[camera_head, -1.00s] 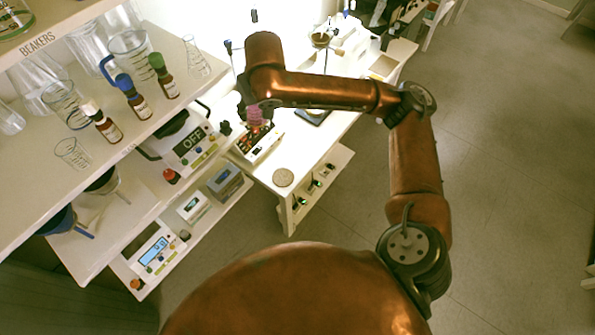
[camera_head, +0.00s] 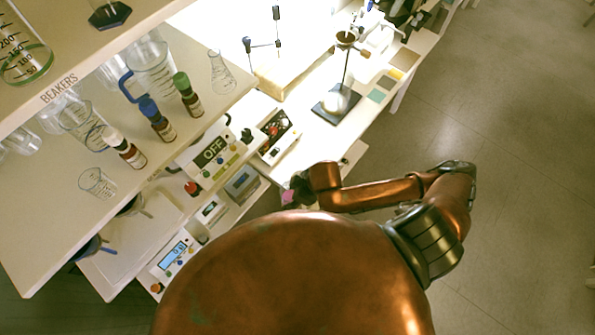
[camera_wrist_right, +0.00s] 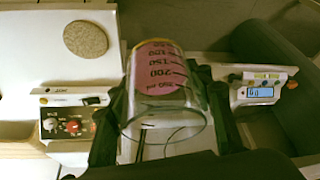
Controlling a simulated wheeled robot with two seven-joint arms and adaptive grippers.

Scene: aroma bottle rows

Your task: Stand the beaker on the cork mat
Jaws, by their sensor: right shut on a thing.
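The beaker (camera_wrist_right: 158,112) is clear glass with dark volume marks and pink liquid in it. It fills the middle of the right wrist view, and its pink part also shows in the head view (camera_head: 287,197). My right gripper (camera_wrist_right: 160,88) is shut on it, with a dark finger on each side; in the head view the gripper (camera_head: 298,189) is small and partly hidden by my arm. The round, tan, speckled cork mat (camera_wrist_right: 86,39) lies bare on the white bench at upper left of the wrist view, apart from the beaker. I cannot make out the mat in the head view. My left gripper is not in view.
In the head view, a stand (camera_head: 338,100) is on the bench. Shelves with brown bottles (camera_head: 160,122) are at left.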

